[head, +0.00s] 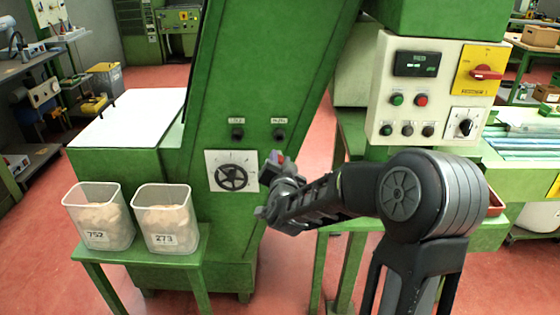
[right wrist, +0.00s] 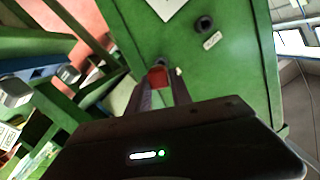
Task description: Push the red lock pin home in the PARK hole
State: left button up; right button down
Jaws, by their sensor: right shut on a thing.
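The red lock pin (head: 280,158) is in my right gripper (head: 276,168), in front of the sloping green machine panel. In the right wrist view the red pin end (right wrist: 156,76) sits between the two dark fingers of the right gripper (right wrist: 160,88), which are shut on it. Two dark round sockets, a left one (head: 237,134) and a right one (head: 279,135), are on the panel above the pin. Each has a small label above it, too small to read, so I cannot tell which is PARK. One socket (right wrist: 204,24) shows in the right wrist view. The pin appears outside both sockets.
A white plate with a black handwheel (head: 232,178) is just left of my right gripper. Two clear bins, 752 (head: 100,222) and 273 (head: 165,222), stand on a green stand (head: 200,240). A control box (head: 425,90) is at the right, above my arm.

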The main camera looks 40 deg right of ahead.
aim_at(281, 141)
jog(key=shift+w+d, duration=0.1)
jog(key=shift+w, duration=0.05)
jog(key=p+x, duration=0.1)
jog(key=x, duration=0.5)
jog(key=shift+d+r, duration=0.25)
jog(key=shift+r, duration=0.1)
jog(key=shift+b, duration=0.5)
dwell(1.3)
jog(key=shift+w+d, duration=0.35)
jog(key=shift+w, duration=0.05)
dwell(1.2)
jog(key=shift+b, duration=0.5)
jog(key=shift+x, duration=1.1)
dwell(1.0)
jog(key=c, duration=1.1)
grip_release()
jog(key=shift+r, duration=0.15)
